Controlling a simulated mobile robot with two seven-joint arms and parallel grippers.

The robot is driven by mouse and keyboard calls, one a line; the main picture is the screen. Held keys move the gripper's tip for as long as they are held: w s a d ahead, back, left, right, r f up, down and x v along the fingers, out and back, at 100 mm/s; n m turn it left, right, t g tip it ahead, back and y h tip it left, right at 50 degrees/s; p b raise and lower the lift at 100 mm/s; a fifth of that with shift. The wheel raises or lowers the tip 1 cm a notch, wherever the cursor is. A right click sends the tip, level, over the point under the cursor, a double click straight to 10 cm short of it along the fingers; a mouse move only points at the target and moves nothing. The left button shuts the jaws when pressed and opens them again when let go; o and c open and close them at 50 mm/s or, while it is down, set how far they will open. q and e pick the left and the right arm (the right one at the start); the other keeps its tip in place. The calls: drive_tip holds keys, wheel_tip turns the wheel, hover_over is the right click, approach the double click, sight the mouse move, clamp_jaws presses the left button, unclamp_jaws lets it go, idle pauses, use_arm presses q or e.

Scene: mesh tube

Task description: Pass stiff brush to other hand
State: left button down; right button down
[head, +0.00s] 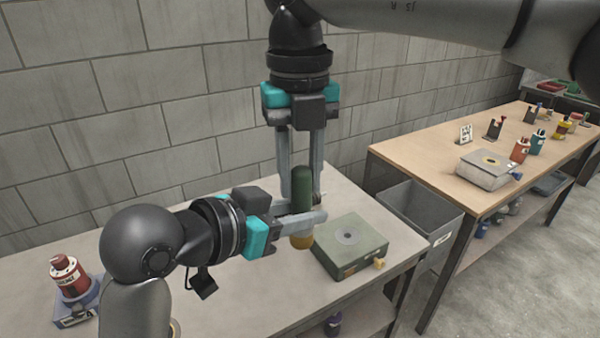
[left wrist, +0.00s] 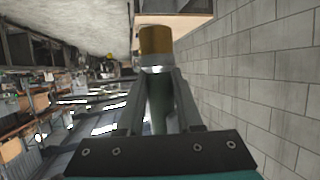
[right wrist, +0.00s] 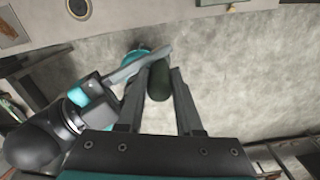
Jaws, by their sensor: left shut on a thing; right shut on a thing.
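The stiff brush (head: 303,190) is upright above the near table, with a dark green handle on top and a tan bristle end below. My left gripper (head: 305,220) comes in level from the left and is shut on its lower part. My right gripper (head: 302,185) points down from above and is shut on the green handle. The left wrist view shows the tan end of the brush (left wrist: 155,42) beyond the left fingers (left wrist: 160,85). The right wrist view shows the rounded green handle (right wrist: 159,80) between the right fingers (right wrist: 165,85). Both grippers hold the brush at once.
A green-grey box (head: 349,246) with a round disc on top sits just right of the brush. A grey bin (head: 420,210) stands between this table and a second table (head: 425,148) with several bottles.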

use_arm(q)
drive_tip(key=shift+c, duration=2.4)
unclamp_jaws()
drive_tip(key=shift+d, duration=0.1)
drive_tip(key=s+a+f+g+y, duration=0.2)
drive_tip(key=s+f, duration=0.1)
drive_tip(key=f, duration=1.1)
drive_tip(key=s+a+f+n+g+y, duration=0.1)
drive_tip(key=s+a+f+g+y, duration=0.15)
drive_tip(key=f, duration=1.25)
drive_tip(key=s+a+f+g+y, duration=0.1)
drive_tip(key=s+f+y, duration=0.15)
drive_tip(key=f, duration=1.15)
drive_tip(key=s+a+f+n+g+y, duration=0.1)
drive_tip(key=s+a+f, duration=0.2)
drive_tip(key=s+f, duration=0.3)
drive_tip(key=s+a+f+n+g, duration=0.1)
drive_tip(key=s+a+f+n, duration=0.15)
drive_tip(key=s+f, duration=0.4)
drive_tip(key=s+a+f+g, duration=0.1)
drive_tip(key=s+a+f, duration=0.1)
drive_tip(key=s, duration=0.6)
drive_tip(key=s+a+f+n+y, duration=0.1)
drive_tip(key=s+a+f, duration=0.2)
drive_tip(key=s+f, duration=0.2)
drive_tip(key=s, duration=0.3)
drive_tip(key=shift+s+a+f+g, duration=0.15)
drive_tip(key=shift+s+a+g, duration=0.05)
drive_tip(key=shift+a+g, duration=0.15)
